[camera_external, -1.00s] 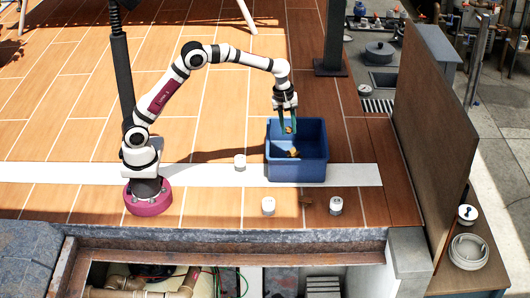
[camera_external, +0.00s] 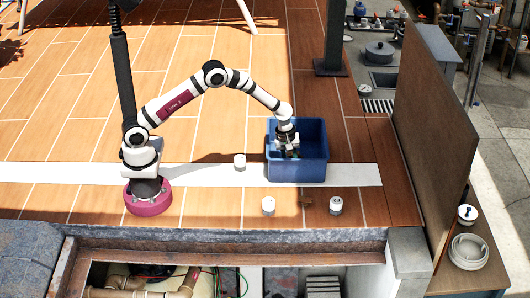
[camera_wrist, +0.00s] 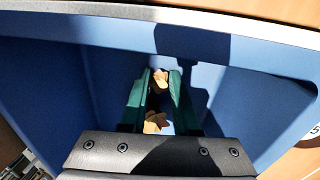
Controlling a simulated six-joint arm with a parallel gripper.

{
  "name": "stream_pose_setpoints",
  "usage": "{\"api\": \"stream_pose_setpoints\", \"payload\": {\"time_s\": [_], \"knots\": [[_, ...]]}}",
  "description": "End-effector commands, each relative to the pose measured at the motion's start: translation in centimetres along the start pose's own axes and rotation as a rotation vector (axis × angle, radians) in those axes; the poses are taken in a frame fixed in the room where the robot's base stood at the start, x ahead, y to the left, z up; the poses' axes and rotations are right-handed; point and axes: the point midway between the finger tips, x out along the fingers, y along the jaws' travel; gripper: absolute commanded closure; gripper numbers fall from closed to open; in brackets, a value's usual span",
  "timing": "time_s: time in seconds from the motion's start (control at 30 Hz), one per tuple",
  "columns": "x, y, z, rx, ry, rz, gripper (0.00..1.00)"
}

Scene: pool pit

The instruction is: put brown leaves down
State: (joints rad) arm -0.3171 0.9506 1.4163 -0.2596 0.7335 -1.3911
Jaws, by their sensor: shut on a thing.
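My gripper (camera_external: 290,152) is lowered inside the blue bin (camera_external: 310,172), its fingertips hidden by the bin and the wrist in the external view. In the wrist view its green fingers (camera_wrist: 162,78) are shut on brown leaves (camera_wrist: 160,76) near the tips. A second clump of brown leaves (camera_wrist: 154,123) shows between the fingers, closer to the palm in the picture. I cannot tell its exact height above the bin floor. The bin's blue walls (camera_wrist: 75,85) surround the fingers.
White round pucks stand on the floor around the bin: one left (camera_external: 240,162), two in front (camera_external: 268,206) (camera_external: 336,205). A small brown thing (camera_external: 305,201) lies between the front two. A brown board (camera_external: 435,130) rises at the right; a pit opens in front.

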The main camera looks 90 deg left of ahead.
Motion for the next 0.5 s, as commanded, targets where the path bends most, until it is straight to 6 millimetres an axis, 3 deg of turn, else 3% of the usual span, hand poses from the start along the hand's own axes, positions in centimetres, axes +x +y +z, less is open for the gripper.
{"api": "stream_pose_setpoints", "payload": {"time_s": [0.23, 0.27, 0.3, 0.4, 0.5], "knots": [[0.14, 0.01, -0.01, 0.0, 0.0, 0.001, 1.0], [0.14, 0.02, -0.01, 0.0, 0.0, 0.001, 0.67], [0.12, 0.02, -0.01, 0.0, 0.0, 0.001, 0.6], [0.13, 0.0, -0.01, 0.0, 0.0, 0.001, 0.44], [0.15, -0.04, 0.0, 0.0, 0.0, -0.001, 0.44]]}}
